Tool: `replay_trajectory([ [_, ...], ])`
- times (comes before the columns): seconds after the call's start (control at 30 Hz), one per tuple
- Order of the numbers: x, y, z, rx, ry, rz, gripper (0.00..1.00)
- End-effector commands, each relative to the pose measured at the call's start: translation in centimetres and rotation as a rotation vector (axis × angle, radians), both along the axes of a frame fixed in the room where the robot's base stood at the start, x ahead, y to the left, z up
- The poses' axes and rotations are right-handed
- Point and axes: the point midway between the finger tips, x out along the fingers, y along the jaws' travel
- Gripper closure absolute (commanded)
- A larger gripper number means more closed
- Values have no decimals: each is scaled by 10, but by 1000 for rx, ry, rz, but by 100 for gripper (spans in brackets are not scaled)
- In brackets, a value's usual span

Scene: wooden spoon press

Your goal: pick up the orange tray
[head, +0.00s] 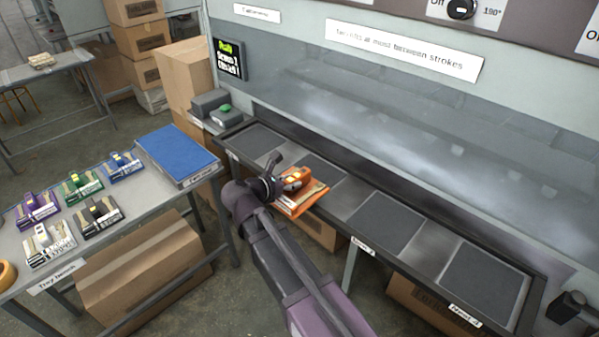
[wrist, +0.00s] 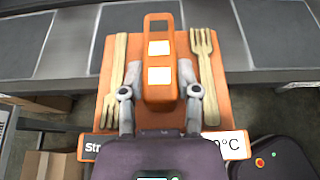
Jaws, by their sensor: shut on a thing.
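The orange tray (head: 299,199) is at the front edge of the press shelf, by its second dark pad from the left. It carries wooden forks and has an upright orange handle with white patches. In the wrist view the tray (wrist: 221,100) fills the middle, with the handle (wrist: 160,25) in the centre and a white label on its near edge. I cannot tell whether the tray touches the shelf.
The press shelf (head: 345,213) has several dark pads, with bare ones to the right. A bench (head: 120,210) at left holds purple, green, blue, black and white trays and a blue pad (head: 177,150). Cardboard boxes stand below. A status screen (head: 229,60) hangs on the press.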

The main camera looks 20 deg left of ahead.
Motion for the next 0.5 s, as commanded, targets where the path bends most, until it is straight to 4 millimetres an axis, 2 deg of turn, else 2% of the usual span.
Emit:
replay_trajectory([
  [0.2,-16,1,2,0,-1,0,100],
  [0.5,-19,1,2,-1,-1,-1,100],
])
